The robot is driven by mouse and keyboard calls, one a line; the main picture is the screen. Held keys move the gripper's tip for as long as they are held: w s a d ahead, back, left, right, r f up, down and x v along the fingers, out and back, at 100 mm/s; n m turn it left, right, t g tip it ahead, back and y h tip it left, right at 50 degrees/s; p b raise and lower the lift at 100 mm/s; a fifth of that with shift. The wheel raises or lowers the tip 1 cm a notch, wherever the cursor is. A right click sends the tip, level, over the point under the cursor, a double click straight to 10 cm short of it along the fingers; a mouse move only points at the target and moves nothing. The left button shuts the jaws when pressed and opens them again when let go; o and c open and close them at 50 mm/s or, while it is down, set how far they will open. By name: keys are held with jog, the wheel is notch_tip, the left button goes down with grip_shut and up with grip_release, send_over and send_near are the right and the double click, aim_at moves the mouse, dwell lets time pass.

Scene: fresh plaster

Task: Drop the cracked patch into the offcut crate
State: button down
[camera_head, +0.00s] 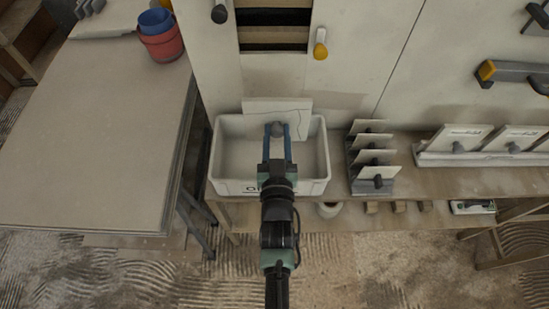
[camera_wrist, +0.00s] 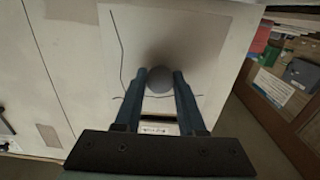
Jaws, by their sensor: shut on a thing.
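The cracked patch (camera_head: 262,107) is a pale square board with a thin dark crack line and a round grey knob. My gripper (camera_head: 276,130) is shut on that knob, its two blue fingers on either side. In the head view the patch shows at the back part of the offcut crate (camera_head: 323,160), a white open bin with partly hidden lettering on its front. I cannot tell how far the patch is above the rim. In the wrist view the patch (camera_wrist: 203,45) fills the middle, with the crack along its left and lower parts, and my gripper (camera_wrist: 159,80) grips the knob.
A rack of several upright patches (camera_head: 372,172) stands right of the crate on the bench. A tray with two patches (camera_head: 485,155) is farther right. A wall with an opening (camera_head: 273,28) rises behind. A board-topped table (camera_head: 90,130) with red and blue buckets (camera_head: 161,40) is left.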

notch_tip(320, 180, down, 4)
jog(key=b, duration=0.3)
jog(key=shift+f, duration=0.1)
jog(key=c, duration=0.7)
grip_release()
jog(key=shift+o, duration=1.4)
jog(key=shift+f, duration=0.1)
jog(key=shift+s, duration=0.1)
jog(key=s, duration=1.2)
jog(key=shift+s, duration=0.4)
